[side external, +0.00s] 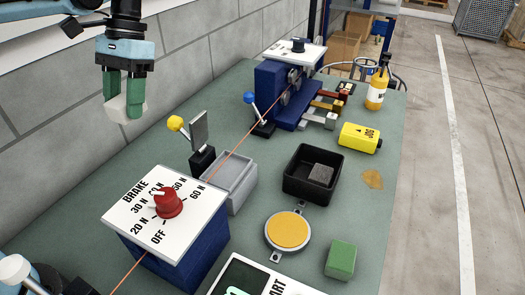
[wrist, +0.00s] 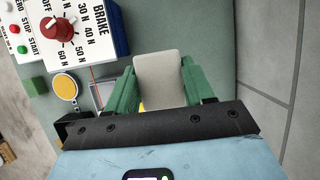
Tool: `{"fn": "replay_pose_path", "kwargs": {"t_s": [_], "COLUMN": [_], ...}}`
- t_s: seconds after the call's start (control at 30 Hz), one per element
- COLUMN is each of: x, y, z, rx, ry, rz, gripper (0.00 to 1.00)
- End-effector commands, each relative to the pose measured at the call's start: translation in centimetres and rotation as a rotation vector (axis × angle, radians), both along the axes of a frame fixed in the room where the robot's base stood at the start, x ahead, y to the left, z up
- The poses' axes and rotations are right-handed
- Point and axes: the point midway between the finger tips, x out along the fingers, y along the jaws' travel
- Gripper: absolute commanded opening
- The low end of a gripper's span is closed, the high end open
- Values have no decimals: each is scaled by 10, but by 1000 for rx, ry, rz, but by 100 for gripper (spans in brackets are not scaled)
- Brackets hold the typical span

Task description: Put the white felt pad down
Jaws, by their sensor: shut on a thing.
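My gripper (side external: 124,92) has green fingers and is shut on the white felt pad (side external: 117,107). It holds the pad up in the air, at the upper left of the side external view, in front of the grey wall. In the wrist view the white felt pad (wrist: 159,78) is a pale block between the two green fingers of my gripper (wrist: 160,86). It hides part of what lies behind it. The pad is well above the green table (side external: 85,160) and touches nothing but the fingers.
A brake box (side external: 180,235) with a red knob stands at the front. Behind it are an open grey tray (side external: 243,190) and a yellow-knobbed lever (side external: 177,123). A black tray (side external: 290,187) holds a grey block. A yellow disc (side external: 288,231) and green block (side external: 341,259) lie right. An orange line crosses the table.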

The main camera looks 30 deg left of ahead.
Motion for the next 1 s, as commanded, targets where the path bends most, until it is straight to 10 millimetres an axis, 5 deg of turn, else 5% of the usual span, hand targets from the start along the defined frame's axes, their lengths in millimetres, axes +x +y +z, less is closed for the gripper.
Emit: {"fn": "replay_pose_path", "kwargs": {"t_s": [0.17, 0.37, 1.0], "x": [0, 6, -15], "y": [0, -37, -205], "z": [27, 23, 23], "rx": [0, -2, 0], "ry": [0, -16, -8], "rz": [-2, -258, -1392], "gripper": [28, 28, 28]}}
